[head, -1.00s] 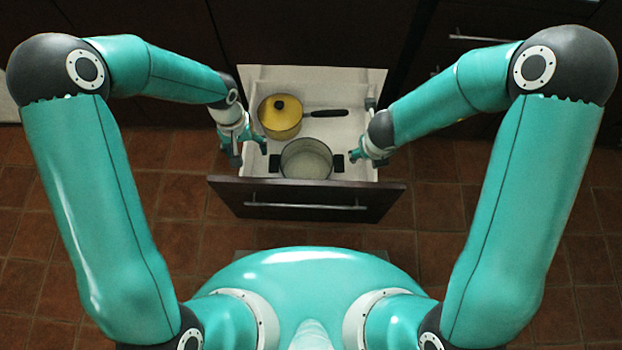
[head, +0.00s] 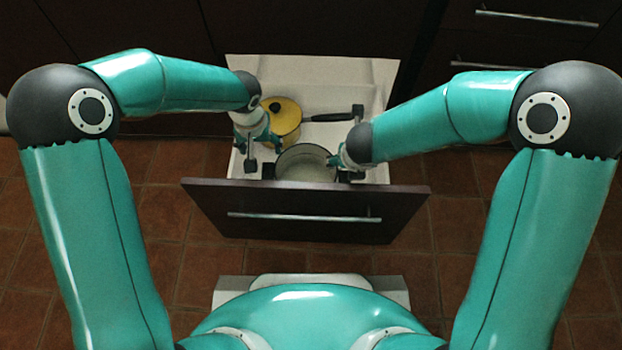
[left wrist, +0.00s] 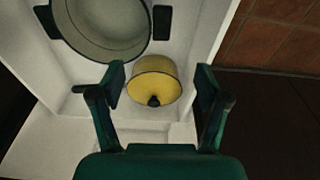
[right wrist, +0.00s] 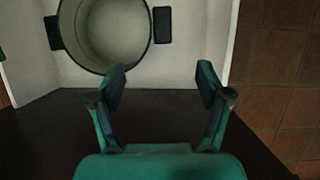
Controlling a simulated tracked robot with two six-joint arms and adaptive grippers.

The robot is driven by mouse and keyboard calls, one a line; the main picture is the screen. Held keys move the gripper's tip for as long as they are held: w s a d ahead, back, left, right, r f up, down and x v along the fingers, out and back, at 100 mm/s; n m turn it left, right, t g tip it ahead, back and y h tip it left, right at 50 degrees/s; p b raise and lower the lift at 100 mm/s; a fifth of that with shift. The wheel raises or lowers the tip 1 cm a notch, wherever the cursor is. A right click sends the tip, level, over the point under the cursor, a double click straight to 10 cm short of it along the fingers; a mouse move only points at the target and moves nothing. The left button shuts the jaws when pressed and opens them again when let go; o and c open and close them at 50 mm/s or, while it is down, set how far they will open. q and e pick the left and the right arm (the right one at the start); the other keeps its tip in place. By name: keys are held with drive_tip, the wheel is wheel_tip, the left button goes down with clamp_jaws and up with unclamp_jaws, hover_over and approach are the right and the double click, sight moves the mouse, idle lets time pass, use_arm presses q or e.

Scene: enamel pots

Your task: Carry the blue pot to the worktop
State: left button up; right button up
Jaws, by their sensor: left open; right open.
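An open pot (head: 305,161) with a pale inside, a dark rim and two black side handles stands in the pulled-out drawer. Its outer colour cannot be told. It also shows at the top of the left wrist view (left wrist: 100,28) and right wrist view (right wrist: 112,30). My left gripper (head: 263,152) is open and empty near its left handle, partly in front of the yellow pan. My right gripper (head: 345,164) is open and empty by its right handle, which it partly hides. Contact with either handle cannot be told. No worktop is identifiable.
A yellow-lidded pan (head: 284,118) with a long black handle lies behind the pot; it also shows in the left wrist view (left wrist: 156,82). The dark drawer front (head: 305,212) with its bar handle stands between the pot and me. Tiled floor (head: 150,215) is clear on the left.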

use_arm(q)
drive_tip(key=shift+f, duration=0.1)
drive_tip(key=w+f, duration=0.1)
drive_tip(key=f, duration=1)
drive_tip(key=w+f, duration=0.1)
drive_tip(key=f, duration=0.4)
drive_tip(key=shift+w+f, duration=0.25)
drive_tip(key=shift+w, duration=0.05)
use_arm(e)
drive_tip(key=x, duration=1.7)
use_arm(q)
clamp_jaws()
use_arm(e)
clamp_jaws()
